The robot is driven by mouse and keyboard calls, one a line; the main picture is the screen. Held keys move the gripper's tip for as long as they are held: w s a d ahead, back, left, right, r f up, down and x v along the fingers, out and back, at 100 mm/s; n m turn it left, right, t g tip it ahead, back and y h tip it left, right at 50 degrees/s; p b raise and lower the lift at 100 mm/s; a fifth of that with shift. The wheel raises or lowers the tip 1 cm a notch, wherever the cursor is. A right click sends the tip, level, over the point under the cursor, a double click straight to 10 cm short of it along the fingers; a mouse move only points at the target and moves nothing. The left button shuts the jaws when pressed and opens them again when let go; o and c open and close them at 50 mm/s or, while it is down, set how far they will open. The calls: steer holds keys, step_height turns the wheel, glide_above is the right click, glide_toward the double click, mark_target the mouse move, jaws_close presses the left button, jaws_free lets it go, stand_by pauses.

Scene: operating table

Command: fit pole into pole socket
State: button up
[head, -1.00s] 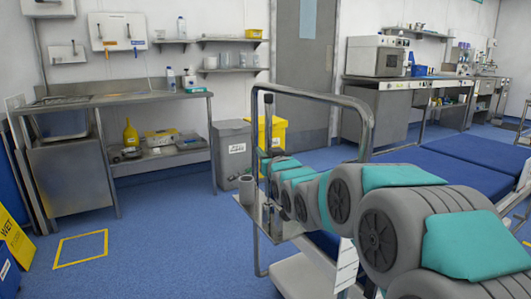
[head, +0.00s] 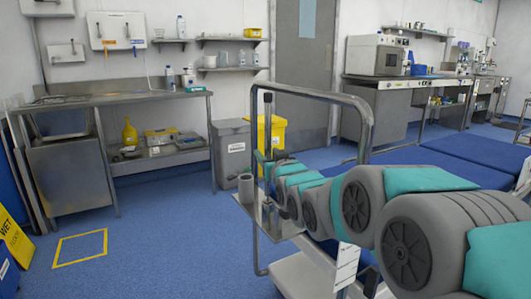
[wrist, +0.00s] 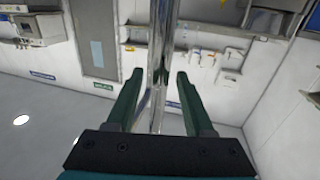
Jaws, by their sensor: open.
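The pole (head: 268,115) is a thin upright metal rod with a dark top, standing at the near end of the trolley. In the wrist view the shiny pole (wrist: 162,50) runs between the two green fingers of my gripper (wrist: 159,76). The fingers are open, with a gap on each side of the pole. In the head view my gripper (head: 266,163) is at the pole's middle height, partly hidden by my arm. A grey open-topped cylinder (head: 245,192), which looks like the pole socket, stands just left of the pole on the metal ledge.
The metal ledge (head: 268,221) joins the trolley's curved rail (head: 366,120), close to my arm. Blue bed pads (head: 470,160) lie behind my arm. A yellow bin (head: 277,134) and a grey bin (head: 232,150) stand behind the pole.

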steer(key=v, duration=0.8)
steer(key=shift+s+b, duration=0.3)
steer(key=shift+s, duration=0.05)
steer(key=shift+d, duration=0.15)
